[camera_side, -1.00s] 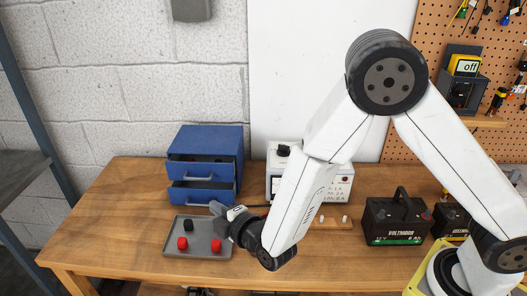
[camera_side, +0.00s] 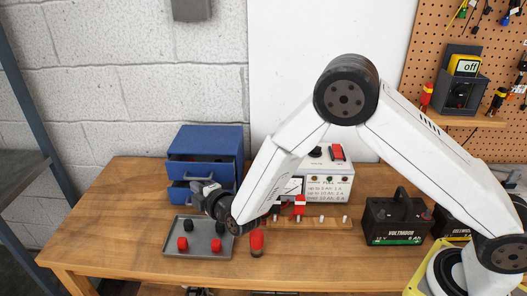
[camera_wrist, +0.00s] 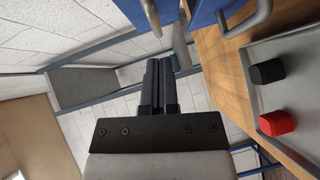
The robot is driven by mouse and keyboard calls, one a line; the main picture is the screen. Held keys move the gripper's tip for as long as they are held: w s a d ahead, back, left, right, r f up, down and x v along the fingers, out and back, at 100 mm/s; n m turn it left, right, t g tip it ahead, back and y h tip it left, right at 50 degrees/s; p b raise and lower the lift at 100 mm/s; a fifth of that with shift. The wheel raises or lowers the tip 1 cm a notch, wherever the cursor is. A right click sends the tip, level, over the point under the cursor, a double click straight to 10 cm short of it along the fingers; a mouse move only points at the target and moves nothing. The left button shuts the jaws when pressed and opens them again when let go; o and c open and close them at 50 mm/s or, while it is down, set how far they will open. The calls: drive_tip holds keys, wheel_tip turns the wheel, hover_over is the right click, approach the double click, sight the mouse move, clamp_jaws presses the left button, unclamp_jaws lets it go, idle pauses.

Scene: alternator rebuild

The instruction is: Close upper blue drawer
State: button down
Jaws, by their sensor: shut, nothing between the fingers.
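The blue drawer cabinet (camera_side: 205,141) stands at the back left of the table. Its upper drawer (camera_side: 178,170) is pulled out, with a grey handle on its front. My gripper (camera_side: 196,186) is in front of the cabinet, around the height between the two drawer fronts. In the wrist view its fingers (camera_wrist: 162,66) are shut and empty. The upper drawer (camera_wrist: 173,12) and its handle (camera_wrist: 151,16) show just beyond the fingertips. I cannot tell whether they touch.
A grey tray (camera_side: 200,251) with red and black caps lies in front of the cabinet, below my gripper. A red-topped cylinder (camera_side: 257,243) stands right of it. A white tester (camera_side: 329,184) and a battery (camera_side: 397,220) are farther right. The table's left end is clear.

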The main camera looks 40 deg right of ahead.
sight(198, 169)
drive_tip(key=shift+w+d+f, duration=0.2)
drive_tip(key=shift+w+d, duration=0.45)
drive_tip(key=w+d, duration=0.2)
drive_tip(key=shift+w+d, duration=0.65)
drive_tip(key=shift+r, duration=0.1)
